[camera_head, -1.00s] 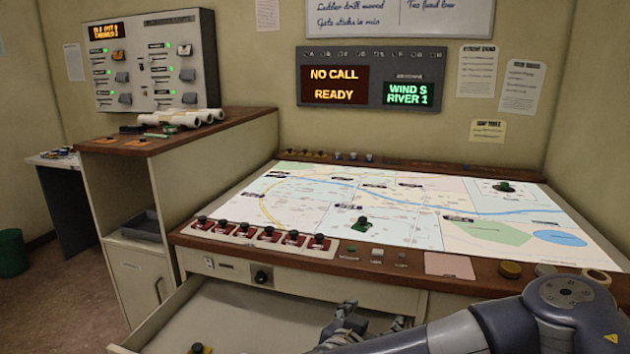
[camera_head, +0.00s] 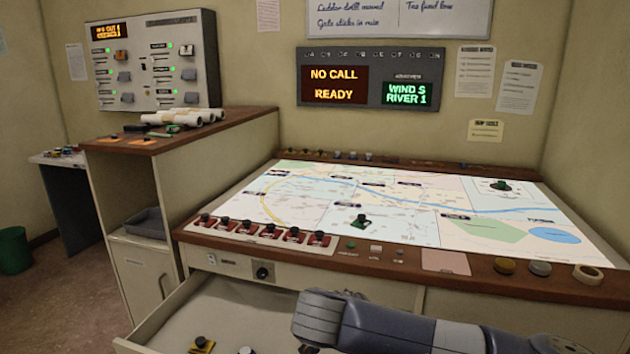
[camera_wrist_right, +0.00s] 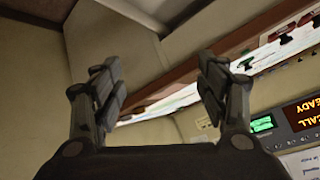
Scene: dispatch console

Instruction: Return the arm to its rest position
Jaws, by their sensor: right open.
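My right arm comes in from the lower right of the head view, its grey link (camera_head: 400,325) crossing in front of the console, over the right part of the open drawer (camera_head: 160,322). Its gripper is hidden or out of frame there. In the right wrist view my right gripper (camera_wrist_right: 160,92) is open, with two dark fingers wide apart and nothing between them. Beyond the fingers are the console's wooden edge (camera_wrist_right: 185,72) and the lit map, tilted in the picture. My left gripper is in neither view.
The map table (camera_head: 400,232) carries red-based units along its front left edge and green pieces on the map. The open drawer holds a few small pieces, one yellow and black (camera_head: 201,345). A wooden-topped cabinet (camera_head: 125,190) stands at left. Round items and a tape roll (camera_head: 588,274) sit at right.

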